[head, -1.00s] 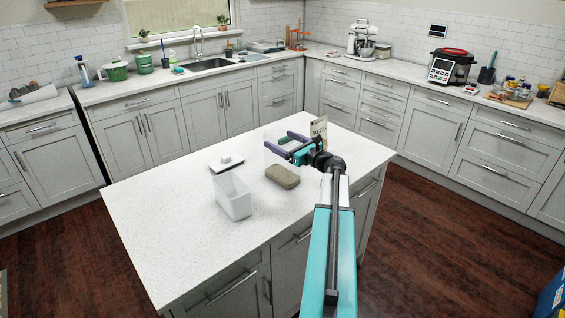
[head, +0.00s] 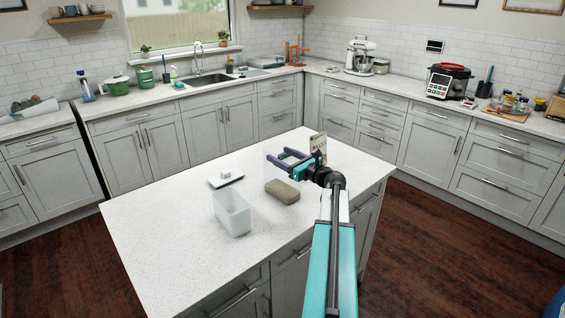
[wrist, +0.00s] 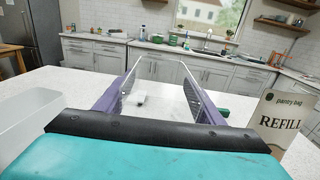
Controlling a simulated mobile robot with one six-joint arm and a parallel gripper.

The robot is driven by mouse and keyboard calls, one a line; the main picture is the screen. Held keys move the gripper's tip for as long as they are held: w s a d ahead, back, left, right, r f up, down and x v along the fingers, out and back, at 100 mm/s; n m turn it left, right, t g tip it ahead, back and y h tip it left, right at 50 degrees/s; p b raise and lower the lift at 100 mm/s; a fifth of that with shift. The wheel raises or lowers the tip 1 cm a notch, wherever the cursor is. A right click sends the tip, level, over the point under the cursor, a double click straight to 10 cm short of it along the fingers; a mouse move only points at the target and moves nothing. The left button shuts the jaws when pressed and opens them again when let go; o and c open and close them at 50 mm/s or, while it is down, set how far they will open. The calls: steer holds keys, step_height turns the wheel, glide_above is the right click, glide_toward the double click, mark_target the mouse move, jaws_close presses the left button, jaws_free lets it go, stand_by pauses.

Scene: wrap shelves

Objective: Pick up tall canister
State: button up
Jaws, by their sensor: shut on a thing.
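The tall canister (wrist: 159,72) seems to be the clear, see-through vessel between my fingers in the wrist view. Its pale edges show there, but its base is hard to make out. My gripper (head: 279,154) is shut on it above the far right part of the white island. In the wrist view the two purple fingers (wrist: 157,98) lie along its left and right sides. In the head view the canister is too faint to outline. I cannot tell whether it touches the island top.
The island top (head: 160,220) holds a white open bin (head: 232,213), a white lid with a knob (head: 225,179), a grey-brown block (head: 282,191) and a pantry refill bag (head: 318,147) close to my gripper. The left part of the island is clear.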

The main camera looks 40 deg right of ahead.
steer(key=shift+r, duration=0.15)
steer(key=s+a+r+b, duration=0.1)
steer(key=s+r+b, duration=0.1)
steer(key=s, duration=0.6)
steer(key=s+r+b, duration=0.2)
steer(key=s+b, duration=0.1)
steer(key=s, duration=0.5)
steer(key=shift+a+r, duration=0.3)
steer(key=shift+a, duration=0.05)
steer(key=shift+r, duration=0.1)
stand_by(0.4)
